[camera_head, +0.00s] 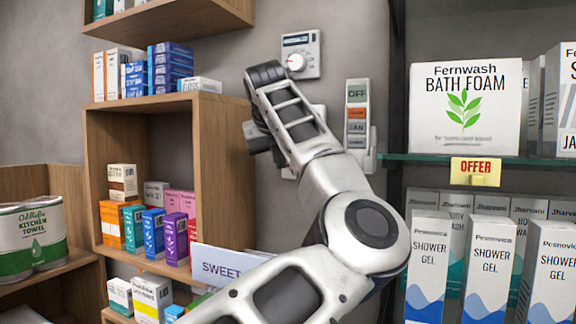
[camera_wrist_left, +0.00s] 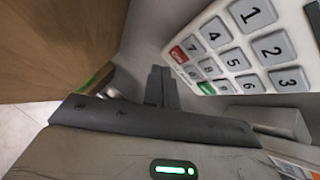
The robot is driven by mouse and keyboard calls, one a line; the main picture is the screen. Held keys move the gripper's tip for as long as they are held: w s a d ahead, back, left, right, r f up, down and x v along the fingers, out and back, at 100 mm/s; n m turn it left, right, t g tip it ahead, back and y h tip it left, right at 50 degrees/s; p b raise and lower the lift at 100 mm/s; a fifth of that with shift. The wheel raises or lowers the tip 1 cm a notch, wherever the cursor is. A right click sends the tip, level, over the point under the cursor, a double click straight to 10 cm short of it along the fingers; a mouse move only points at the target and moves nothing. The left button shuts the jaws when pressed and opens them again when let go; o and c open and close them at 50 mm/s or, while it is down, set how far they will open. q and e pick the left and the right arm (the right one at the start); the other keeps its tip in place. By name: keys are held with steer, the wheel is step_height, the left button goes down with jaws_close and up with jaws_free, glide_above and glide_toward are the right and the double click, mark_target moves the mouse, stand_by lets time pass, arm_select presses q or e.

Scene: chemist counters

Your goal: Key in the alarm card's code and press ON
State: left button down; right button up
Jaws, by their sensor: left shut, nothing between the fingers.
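The white keypad (camera_wrist_left: 239,55) fills the upper right of the left wrist view, tilted, with grey number keys, a red key (camera_wrist_left: 179,54) and a green key (camera_wrist_left: 206,88) at its near end. In the head view it is mostly hidden behind my left arm. My left gripper (camera_head: 262,143) is at the wall by the keypad, beside the wooden shelf. Its dark fingers (camera_wrist_left: 161,88) are shut and empty in the wrist view, just left of the red and green keys; I cannot tell whether they touch anything. I cannot make out an alarm card. My right gripper is out of view.
A switch panel (camera_head: 357,113) marked OFF and a white dial unit (camera_head: 300,55) are on the wall close to my arm. The wooden shelf unit (camera_head: 224,105) with boxes stands close left. Glass shelves (camera_head: 440,159) with bath products stand at right.

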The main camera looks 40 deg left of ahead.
arm_select(q)
steer(key=shift+s+d+f+b, duration=0.1)
steer(key=shift+s+d+b, duration=0.15)
steer(key=shift+s+b, duration=0.4)
steer(key=shift+s+d+f+b, duration=0.1)
steer(key=shift+s+d+b, duration=0.1)
steer(key=shift+s+b, duration=0.45)
steer(key=shift+s+d+f+b, duration=0.1)
steer(key=shift+s+d+b, duration=0.2)
steer(key=shift+s, duration=0.55)
